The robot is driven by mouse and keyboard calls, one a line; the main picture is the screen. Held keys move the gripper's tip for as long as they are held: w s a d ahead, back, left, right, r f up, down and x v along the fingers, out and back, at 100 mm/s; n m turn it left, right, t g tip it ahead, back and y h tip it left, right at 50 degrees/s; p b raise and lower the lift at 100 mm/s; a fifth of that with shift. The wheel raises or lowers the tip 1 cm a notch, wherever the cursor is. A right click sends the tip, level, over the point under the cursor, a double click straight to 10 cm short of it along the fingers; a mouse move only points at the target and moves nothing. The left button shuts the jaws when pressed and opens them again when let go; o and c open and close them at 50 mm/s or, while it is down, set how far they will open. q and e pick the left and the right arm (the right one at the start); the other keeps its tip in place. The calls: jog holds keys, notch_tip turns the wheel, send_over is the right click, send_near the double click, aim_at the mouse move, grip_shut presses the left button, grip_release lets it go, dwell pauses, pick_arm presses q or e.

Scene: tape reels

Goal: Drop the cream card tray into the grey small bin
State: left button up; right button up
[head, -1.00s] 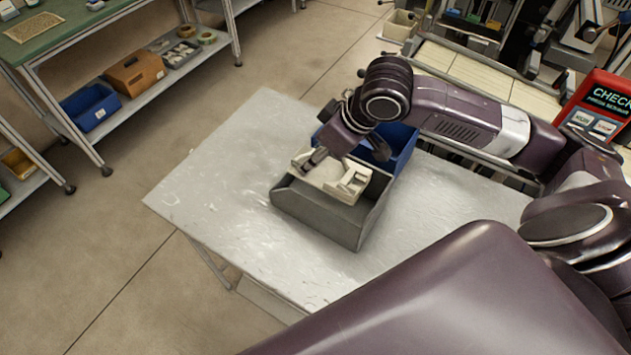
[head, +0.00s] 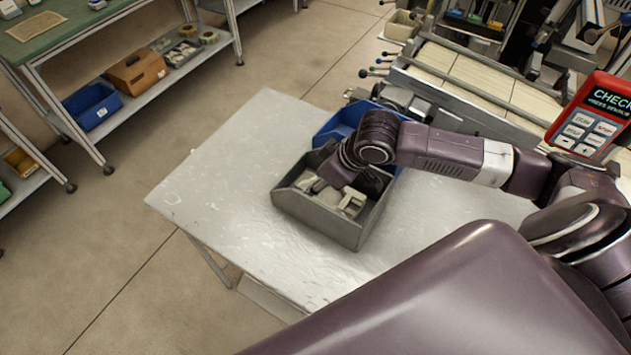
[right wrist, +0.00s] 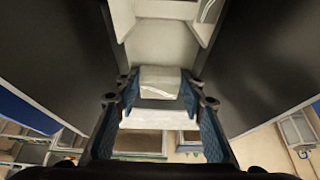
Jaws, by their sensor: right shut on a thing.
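The cream card tray (head: 350,201) is down inside the grey small bin (head: 318,221) on the table, below the level of the bin's rim. My right gripper (head: 325,186) reaches into the bin from above and is shut on the tray; my wrist hides part of it. In the right wrist view the cream tray (right wrist: 160,82) shows between the two fingers, with dark bin walls (right wrist: 55,60) on both sides. I cannot tell if the tray touches the bin floor. My left gripper is not in view.
A blue bin (head: 340,124) stands directly behind the grey bin. The white tabletop (head: 215,190) is clear to the left and front. A rack with rollers or panels (head: 470,80) and a red handheld device (head: 590,118) are at the right. Shelves (head: 120,90) stand at the left.

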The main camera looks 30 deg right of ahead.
aim_at(334, 200)
jog(key=shift+f, duration=0.25)
jog(key=shift+f, duration=0.3)
jog(key=o, duration=1.2)
jog(key=shift+r, duration=0.1)
jog(key=shift+r, duration=0.35)
jog(key=v, duration=1.2)
jog(key=shift+r, duration=0.2)
jog(key=shift+f, duration=0.1)
